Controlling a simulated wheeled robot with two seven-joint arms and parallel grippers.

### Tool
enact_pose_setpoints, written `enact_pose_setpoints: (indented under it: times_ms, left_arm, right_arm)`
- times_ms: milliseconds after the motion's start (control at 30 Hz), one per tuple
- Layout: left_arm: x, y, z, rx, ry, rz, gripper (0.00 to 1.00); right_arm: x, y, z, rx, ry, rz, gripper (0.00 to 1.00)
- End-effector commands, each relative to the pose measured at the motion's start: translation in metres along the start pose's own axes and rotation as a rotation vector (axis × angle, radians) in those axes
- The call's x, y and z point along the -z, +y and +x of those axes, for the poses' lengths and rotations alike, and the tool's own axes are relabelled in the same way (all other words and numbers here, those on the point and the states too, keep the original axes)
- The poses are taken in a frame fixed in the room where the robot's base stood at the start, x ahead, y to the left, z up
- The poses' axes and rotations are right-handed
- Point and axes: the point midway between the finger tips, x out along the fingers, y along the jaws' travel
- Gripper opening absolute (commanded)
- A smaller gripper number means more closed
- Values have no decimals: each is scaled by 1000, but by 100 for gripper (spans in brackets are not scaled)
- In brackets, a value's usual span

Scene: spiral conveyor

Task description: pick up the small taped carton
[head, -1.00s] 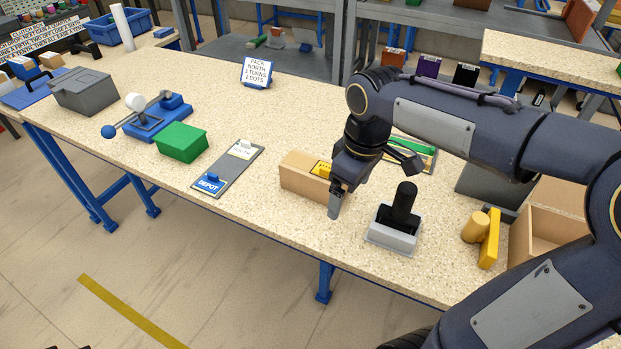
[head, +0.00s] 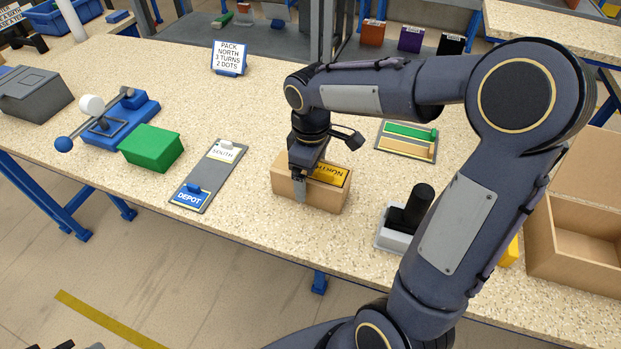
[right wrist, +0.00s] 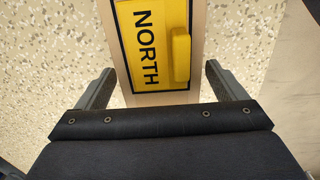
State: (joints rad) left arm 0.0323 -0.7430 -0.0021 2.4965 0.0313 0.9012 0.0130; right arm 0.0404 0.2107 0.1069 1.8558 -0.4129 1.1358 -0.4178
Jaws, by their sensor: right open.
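The small carton (head: 322,196) is a light-brown box near the front edge of the table. A yellow NORTH plate (head: 330,174) with a raised yellow bar is on its top; the plate also shows in the right wrist view (right wrist: 145,45). My right gripper (head: 302,184) points down at the carton, with one finger in front of its near side. In the right wrist view, my open right fingers (right wrist: 162,88) stand on either side of the carton, with gaps between. I see no tape clearly. My left gripper is not in view.
A black-handled stamp on a grey base (head: 392,237) stands just right of the carton. An open brown box (head: 570,245) is farther right. The DEPOT and SOUTH board (head: 207,178) and a green box (head: 151,148) lie left. The table behind the carton is mostly clear.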

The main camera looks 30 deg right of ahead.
Motion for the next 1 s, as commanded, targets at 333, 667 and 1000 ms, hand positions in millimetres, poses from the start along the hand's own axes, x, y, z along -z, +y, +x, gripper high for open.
enact_pose_setpoints:
  times_ms: [333, 667, 1000]
  left_arm:
    - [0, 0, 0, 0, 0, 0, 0]
    - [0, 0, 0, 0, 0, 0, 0]
    - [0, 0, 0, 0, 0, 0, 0]
  right_arm:
    - [0, 0, 10, 0, 1, 1, 91]
    - [0, 0, 10, 0, 2, 0, 48]
    - [0, 0, 9, -1, 3, 0, 30]
